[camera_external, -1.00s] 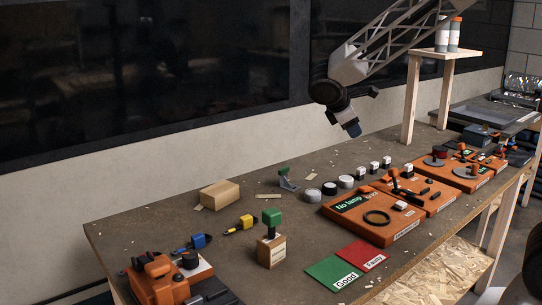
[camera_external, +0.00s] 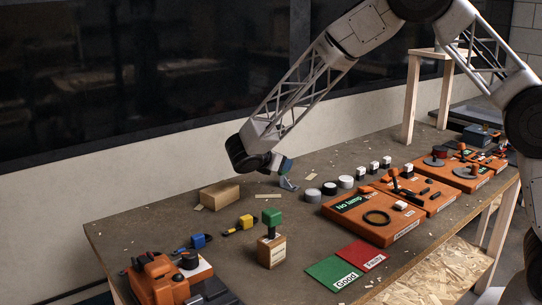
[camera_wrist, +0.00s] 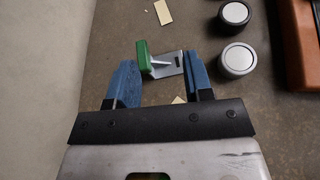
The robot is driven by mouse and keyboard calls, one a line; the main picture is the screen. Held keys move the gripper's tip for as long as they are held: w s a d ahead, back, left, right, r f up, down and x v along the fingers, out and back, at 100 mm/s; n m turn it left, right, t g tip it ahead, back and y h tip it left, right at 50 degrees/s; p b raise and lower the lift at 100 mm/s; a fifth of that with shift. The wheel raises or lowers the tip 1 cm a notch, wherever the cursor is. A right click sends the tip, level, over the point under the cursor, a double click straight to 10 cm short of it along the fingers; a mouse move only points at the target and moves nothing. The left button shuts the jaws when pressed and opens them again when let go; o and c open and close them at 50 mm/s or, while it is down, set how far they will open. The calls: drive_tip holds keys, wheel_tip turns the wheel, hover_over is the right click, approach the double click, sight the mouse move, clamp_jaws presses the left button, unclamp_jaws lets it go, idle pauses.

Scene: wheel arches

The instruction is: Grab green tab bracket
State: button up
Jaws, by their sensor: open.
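The green tab bracket has a green tab (camera_wrist: 143,57) and a slotted grey metal plate (camera_wrist: 169,64). In the wrist view it lies between the two blue fingers of my gripper (camera_wrist: 159,66), which are apart and not closed on it. The green tab is close to the left finger, and the plate reaches near the right finger. In the external view my gripper (camera_external: 281,165) is low over the bracket (camera_external: 288,184). It hides the green tab there, and only part of the grey base shows.
A cardboard-coloured box (camera_external: 220,195) stands just left of my gripper. Round pucks (camera_external: 313,195) stand to the right, with an orange station (camera_external: 375,213) beyond. A green-topped wooden block (camera_external: 271,246) stands nearer the front. The wall runs behind the bench.

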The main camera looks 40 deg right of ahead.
drive_tip(key=shift+n+t+h, duration=0.3)
drive_tip(key=shift+n+t, duration=0.1)
drive_tip(key=shift+n, duration=0.3)
drive_tip(key=w+a+f, duration=0.2)
drive_tip(key=f, duration=0.1)
drive_tip(key=shift+w+a, duration=0.15)
drive_tip(key=shift+a, duration=0.05)
drive_tip(key=shift+x, duration=1.35)
drive_tip(key=shift+x, duration=2.55)
drive_tip(key=shift+w+f, duration=0.1)
drive_tip(key=shift+f, duration=0.05)
clamp_jaws()
